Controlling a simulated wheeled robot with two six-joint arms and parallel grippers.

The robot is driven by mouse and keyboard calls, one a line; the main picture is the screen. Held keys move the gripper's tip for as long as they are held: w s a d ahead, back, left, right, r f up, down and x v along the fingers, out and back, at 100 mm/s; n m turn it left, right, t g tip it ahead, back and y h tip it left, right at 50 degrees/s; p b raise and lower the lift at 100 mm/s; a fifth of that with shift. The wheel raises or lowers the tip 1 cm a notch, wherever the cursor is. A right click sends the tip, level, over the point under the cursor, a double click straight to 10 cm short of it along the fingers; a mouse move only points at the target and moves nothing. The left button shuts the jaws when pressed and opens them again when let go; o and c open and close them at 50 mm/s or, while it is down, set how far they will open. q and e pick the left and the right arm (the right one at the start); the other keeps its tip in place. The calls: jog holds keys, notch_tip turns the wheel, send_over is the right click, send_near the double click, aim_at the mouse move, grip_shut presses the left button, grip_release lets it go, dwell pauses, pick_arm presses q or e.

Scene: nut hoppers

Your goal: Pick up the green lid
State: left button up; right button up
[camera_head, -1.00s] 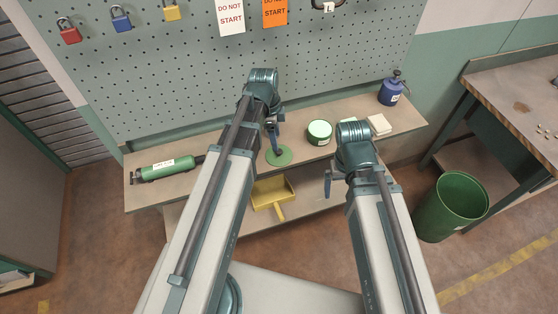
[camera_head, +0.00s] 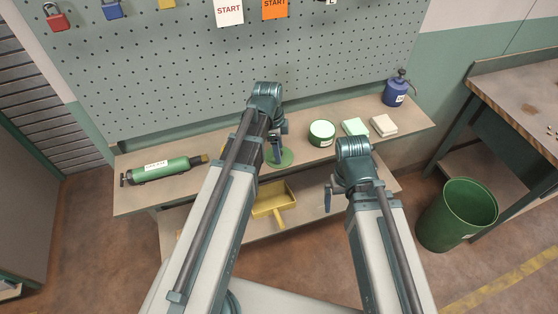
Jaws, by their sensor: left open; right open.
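The green lid (camera_head: 286,158) is a flat round disc lying on the upper shelf, left of a round green tin (camera_head: 321,133). My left gripper (camera_head: 277,154) is over the lid's left part, fingers pointing down, and hides some of it. It is open; whether its fingertips touch the lid I cannot tell. My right gripper (camera_head: 329,198) is open and empty, in front of the shelf's front edge and right of the yellow dustpan.
The shelf (camera_head: 225,170) also holds a green cylinder tool (camera_head: 165,169), green (camera_head: 355,127) and cream (camera_head: 383,125) blocks and a blue can (camera_head: 396,92). A yellow dustpan (camera_head: 272,202) lies on the lower shelf. A green bin (camera_head: 457,213) stands right. The pegboard (camera_head: 200,70) rises behind.

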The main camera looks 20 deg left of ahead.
pick_arm(q)
grip_shut()
dwell(0.3)
